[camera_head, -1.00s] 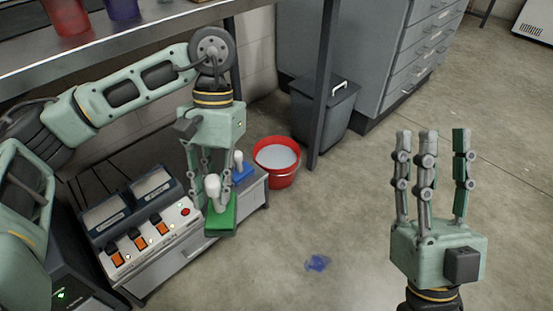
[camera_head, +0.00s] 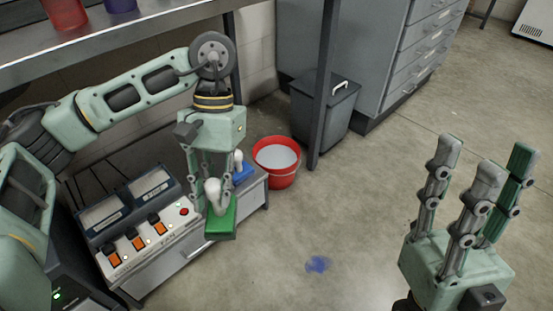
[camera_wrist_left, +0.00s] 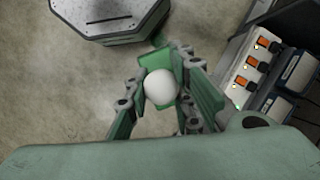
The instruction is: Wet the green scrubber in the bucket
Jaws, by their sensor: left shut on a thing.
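My left gripper (camera_head: 212,190) is shut on the white knob of the green scrubber (camera_head: 221,222). The scrubber hangs above the front edge of the low grey cabinet, its green block downward. In the left wrist view the white knob (camera_wrist_left: 161,86) sits between the fingers of my left gripper (camera_wrist_left: 165,95), with the green block (camera_wrist_left: 157,62) partly hidden behind it. The red bucket (camera_head: 290,178) stands on the floor right of the cabinet, apart from the scrubber, with pale liquid inside. My right gripper (camera_head: 474,172) is open and empty at the right, fingers pointing up.
A blue scrubber (camera_head: 241,171) with a white knob rests on the cabinet (camera_head: 198,262) beside the switch panel (camera_head: 150,237). A blue stain (camera_head: 318,264) marks the floor. A table leg (camera_head: 323,85) and grey bin (camera_head: 326,118) stand behind the bucket.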

